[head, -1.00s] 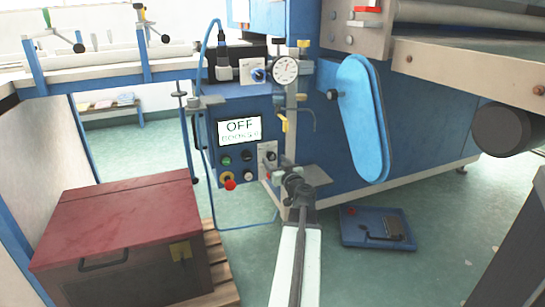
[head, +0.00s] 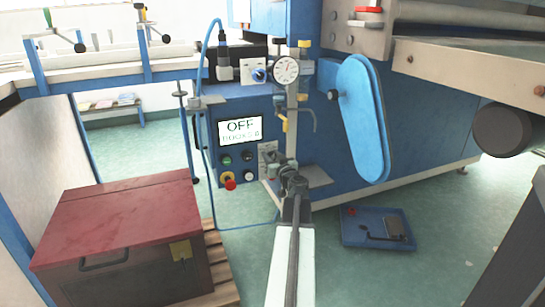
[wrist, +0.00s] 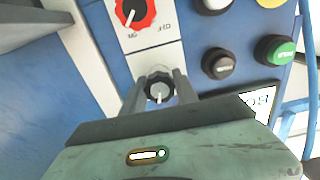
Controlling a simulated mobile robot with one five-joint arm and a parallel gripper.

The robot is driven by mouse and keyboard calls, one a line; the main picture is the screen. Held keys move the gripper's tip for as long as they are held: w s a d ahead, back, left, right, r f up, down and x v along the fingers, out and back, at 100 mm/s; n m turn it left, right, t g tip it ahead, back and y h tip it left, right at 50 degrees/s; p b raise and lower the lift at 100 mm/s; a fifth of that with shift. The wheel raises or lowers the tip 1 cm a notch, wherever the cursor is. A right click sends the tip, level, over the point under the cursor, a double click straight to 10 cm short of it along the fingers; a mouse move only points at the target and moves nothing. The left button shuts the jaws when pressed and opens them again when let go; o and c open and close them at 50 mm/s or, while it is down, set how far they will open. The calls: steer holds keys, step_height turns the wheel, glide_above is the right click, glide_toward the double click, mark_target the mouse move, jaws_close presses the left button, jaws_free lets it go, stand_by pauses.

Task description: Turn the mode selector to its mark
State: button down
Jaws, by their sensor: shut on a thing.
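The mode selector appears as a small dark round knob with a pale pointer (wrist: 159,86) on the blue control panel in the wrist view. My gripper (wrist: 160,93) has one finger on each side of the knob and is shut on it. The pointer faces down in that view. I cannot make out the mark around it. In the head view my gripper (head: 276,167) is at the right side of the panel and hides the knob. The screen (head: 240,131) reads OFF; its smaller second line is unclear.
A red knob (wrist: 135,11) on a white plate is close above the gripped knob in the wrist view. Several push buttons, one green (wrist: 280,52), sit to the right. A round gauge (head: 286,69) is above. A red-lidded chest (head: 120,220) stands at the left.

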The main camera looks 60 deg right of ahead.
steer(key=shift+s+d, duration=0.1)
steer(key=shift+s, duration=0.05)
steer(key=m, duration=0.4)
steer(key=shift+m, duration=2.3)
steer(key=c, duration=0.9)
jaws_free()
steer(key=shift+c, duration=0.2)
